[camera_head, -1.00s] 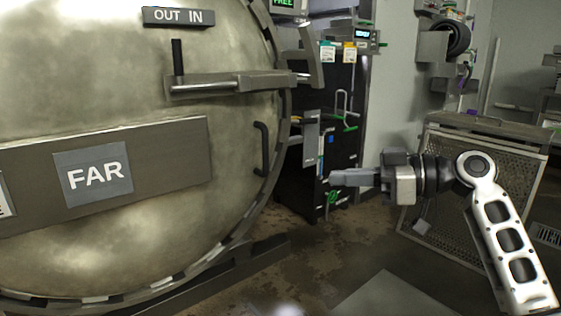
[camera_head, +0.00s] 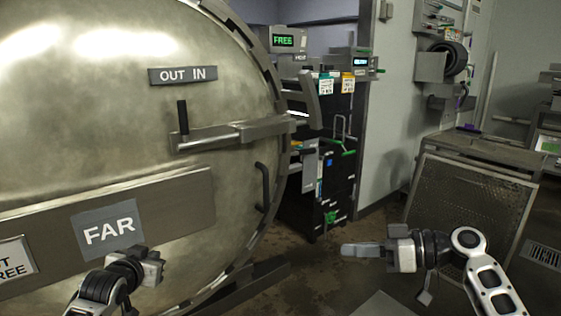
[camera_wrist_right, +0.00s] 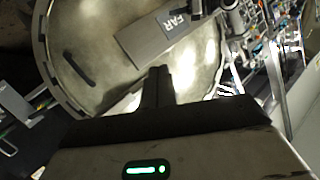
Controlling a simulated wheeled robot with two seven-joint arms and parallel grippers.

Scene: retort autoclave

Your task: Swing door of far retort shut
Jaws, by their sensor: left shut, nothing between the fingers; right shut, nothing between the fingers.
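The round metal door of the far retort (camera_head: 110,110) fills the left of the head view, with a FAR label (camera_head: 108,229) on a grey bar. A curved dark handle (camera_head: 262,187) is near its right rim, and a latch bar with a lever (camera_head: 183,117) sits higher up. The door also shows in the right wrist view (camera_wrist_right: 110,60), with its handle (camera_wrist_right: 80,68). My left gripper (camera_head: 155,268) is shut in front of the door's lower part. My right gripper (camera_head: 350,250) is shut and empty, right of the door and apart from it. Whether the door is seated is unclear.
A dark rack (camera_head: 335,165) with green handles stands behind the door's right edge. A display (camera_head: 284,41) reads FREE. A mesh-fronted crate (camera_head: 470,205) stands at right. The stained floor (camera_head: 350,285) between door and crate is open.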

